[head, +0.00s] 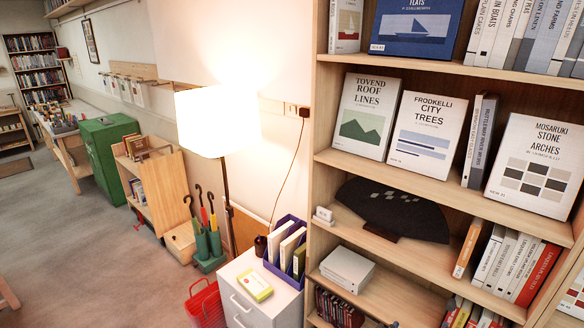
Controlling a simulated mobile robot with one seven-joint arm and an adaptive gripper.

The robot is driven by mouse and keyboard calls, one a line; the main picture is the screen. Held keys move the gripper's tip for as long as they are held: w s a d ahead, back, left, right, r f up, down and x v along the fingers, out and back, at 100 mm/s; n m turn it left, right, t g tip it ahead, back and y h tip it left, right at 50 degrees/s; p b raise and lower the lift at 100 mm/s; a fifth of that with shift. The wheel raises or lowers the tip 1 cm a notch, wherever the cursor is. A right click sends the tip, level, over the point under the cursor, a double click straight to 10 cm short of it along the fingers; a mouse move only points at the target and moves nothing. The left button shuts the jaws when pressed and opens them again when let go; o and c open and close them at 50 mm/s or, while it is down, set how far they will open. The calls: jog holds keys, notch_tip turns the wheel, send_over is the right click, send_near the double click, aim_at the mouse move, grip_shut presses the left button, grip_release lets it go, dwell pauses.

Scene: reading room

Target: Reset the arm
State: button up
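My arm and my gripper do not show in the head view. The task names no other object. The view looks along a reading room, with a wooden bookshelf (322,130) close on the right. Whether my gripper is open or shut, and whether it holds anything, is out of sight.
A red basket (206,305), a lit floor lamp (216,122), an umbrella stand (208,264) and a green cabinet (101,150) line the wall. Grey floor at left is mostly clear.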

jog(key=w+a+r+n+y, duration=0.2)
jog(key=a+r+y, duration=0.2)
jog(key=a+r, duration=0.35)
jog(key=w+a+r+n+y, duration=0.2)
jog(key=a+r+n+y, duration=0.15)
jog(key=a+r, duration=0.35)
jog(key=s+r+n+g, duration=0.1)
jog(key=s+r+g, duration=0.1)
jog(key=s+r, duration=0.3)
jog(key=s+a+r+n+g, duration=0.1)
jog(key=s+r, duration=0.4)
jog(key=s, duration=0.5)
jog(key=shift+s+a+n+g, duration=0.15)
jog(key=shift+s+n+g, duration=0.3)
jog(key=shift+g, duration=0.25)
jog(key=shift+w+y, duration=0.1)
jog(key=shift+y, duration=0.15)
